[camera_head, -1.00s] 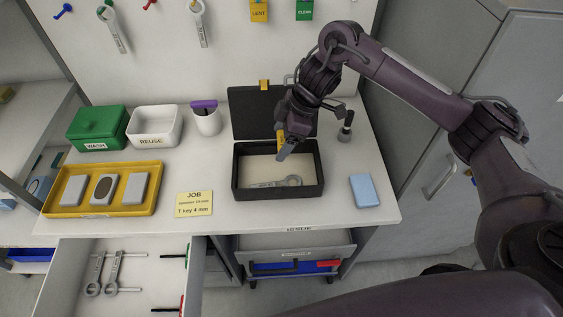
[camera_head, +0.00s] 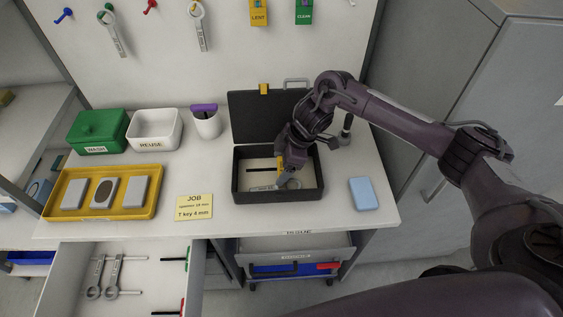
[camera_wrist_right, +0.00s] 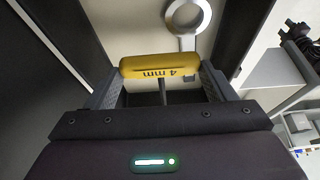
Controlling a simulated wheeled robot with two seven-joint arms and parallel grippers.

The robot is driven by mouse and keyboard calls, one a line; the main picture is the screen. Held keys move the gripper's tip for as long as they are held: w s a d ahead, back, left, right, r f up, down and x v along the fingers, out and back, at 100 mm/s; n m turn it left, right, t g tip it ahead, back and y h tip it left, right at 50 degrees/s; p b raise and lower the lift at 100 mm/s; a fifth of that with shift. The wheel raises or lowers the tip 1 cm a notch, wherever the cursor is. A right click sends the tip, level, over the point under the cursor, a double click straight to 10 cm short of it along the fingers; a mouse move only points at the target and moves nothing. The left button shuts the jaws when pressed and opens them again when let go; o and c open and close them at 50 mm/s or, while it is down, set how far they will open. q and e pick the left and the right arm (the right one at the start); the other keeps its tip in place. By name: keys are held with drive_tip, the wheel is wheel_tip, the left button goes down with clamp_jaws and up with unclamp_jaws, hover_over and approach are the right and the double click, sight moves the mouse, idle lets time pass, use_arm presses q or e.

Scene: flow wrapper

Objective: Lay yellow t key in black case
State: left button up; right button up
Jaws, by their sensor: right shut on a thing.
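The yellow T key (camera_head: 281,166) is in my right gripper (camera_head: 283,176), inside the open black case (camera_head: 278,198). In the right wrist view the fingers (camera_wrist_right: 160,75) close on both ends of the yellow handle (camera_wrist_right: 160,67), marked 4 mm. A dark shaft runs from the handle, and in the head view it points left, level, over the case's pale floor. I cannot tell whether the key touches the floor. A grey ring spanner lies in the case, partly hidden by the gripper; its ring (camera_wrist_right: 185,15) shows in the wrist view. My left gripper is out of view.
The case lid (camera_head: 252,118) stands open behind. A light blue block (camera_head: 363,194) lies to the right, and a JOB card (camera_head: 194,207) to the left. A yellow tray (camera_head: 147,205), green WASH box (camera_head: 97,133) and white REUSE bin (camera_head: 154,130) stand further left. An open drawer (camera_head: 135,255) holds tools.

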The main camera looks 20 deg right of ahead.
drive_tip(key=shift+f, duration=0.6)
drive_tip(key=o, duration=1)
drive_tip(key=shift+r, duration=0.15)
drive_tip(key=shift+r, duration=0.35)
drive_tip(key=v, duration=1.2)
drive_tip(key=shift+r, duration=0.1)
